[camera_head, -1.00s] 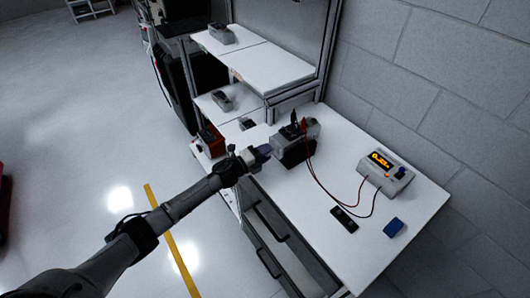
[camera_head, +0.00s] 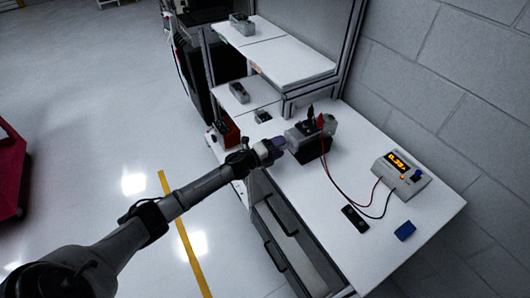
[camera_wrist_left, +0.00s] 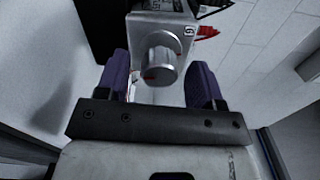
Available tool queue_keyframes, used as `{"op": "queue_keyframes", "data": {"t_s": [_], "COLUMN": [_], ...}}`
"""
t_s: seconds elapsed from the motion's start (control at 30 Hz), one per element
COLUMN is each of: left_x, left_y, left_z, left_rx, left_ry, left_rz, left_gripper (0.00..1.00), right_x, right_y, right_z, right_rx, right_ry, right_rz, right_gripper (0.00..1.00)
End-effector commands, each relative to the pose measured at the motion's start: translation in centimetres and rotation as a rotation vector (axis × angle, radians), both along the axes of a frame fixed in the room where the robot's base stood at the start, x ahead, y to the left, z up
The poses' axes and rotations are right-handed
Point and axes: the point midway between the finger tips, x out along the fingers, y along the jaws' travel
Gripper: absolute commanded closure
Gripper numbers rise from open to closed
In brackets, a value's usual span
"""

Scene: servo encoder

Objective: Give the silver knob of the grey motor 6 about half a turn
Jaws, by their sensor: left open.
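The grey motor 6 (camera_head: 312,138) stands on the white workbench, with a red clip and a black clip on its top. Its label "6" shows in the left wrist view. Its silver knob (camera_wrist_left: 158,62), with a red mark near its lower left, sits between the two purple fingers of my left gripper (camera_wrist_left: 160,85) in that view. The fingers are open, with a gap on both sides of the knob. In the head view my left gripper (camera_head: 276,149) is at the motor's left end. My right gripper is not in view.
A meter (camera_head: 401,175) with a lit orange display stands at the bench's right, wired to the motor in red and black. A black device (camera_head: 355,218) and a blue block (camera_head: 405,231) lie in front. A red box (camera_head: 226,132) and shelves (camera_head: 285,57) stand behind.

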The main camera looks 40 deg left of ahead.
Motion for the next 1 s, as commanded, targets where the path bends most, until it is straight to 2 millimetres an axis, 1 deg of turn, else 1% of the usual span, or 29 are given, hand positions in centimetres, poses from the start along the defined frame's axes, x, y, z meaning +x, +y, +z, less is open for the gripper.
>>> {"op": "queue_keyframes", "data": {"t_s": [0.17,0.4,0.6,0.8,1.0], "left_x": [-2.6,-7.0,-10.0,-11.9,-12.7], "left_y": [0.7,1.8,2.7,3.2,3.4], "left_z": [0.0,-0.1,-0.1,-0.1,0.0], "left_rx": [0.002,0.001,0.001,0.000,0.000], "left_ry": [0.003,0.003,0.003,0.001,0.000], "left_rz": [-0.001,-0.002,-0.001,-0.001,-0.001], "left_gripper": [0.39,0.39,0.39,0.39,0.39], "right_x": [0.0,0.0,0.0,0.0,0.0], "right_y": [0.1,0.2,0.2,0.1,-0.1], "right_z": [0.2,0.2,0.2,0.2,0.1], "right_rx": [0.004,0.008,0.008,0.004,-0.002], "right_ry": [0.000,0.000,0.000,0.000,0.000], "right_rz": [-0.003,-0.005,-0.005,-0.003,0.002], "right_gripper": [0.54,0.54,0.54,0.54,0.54]}}
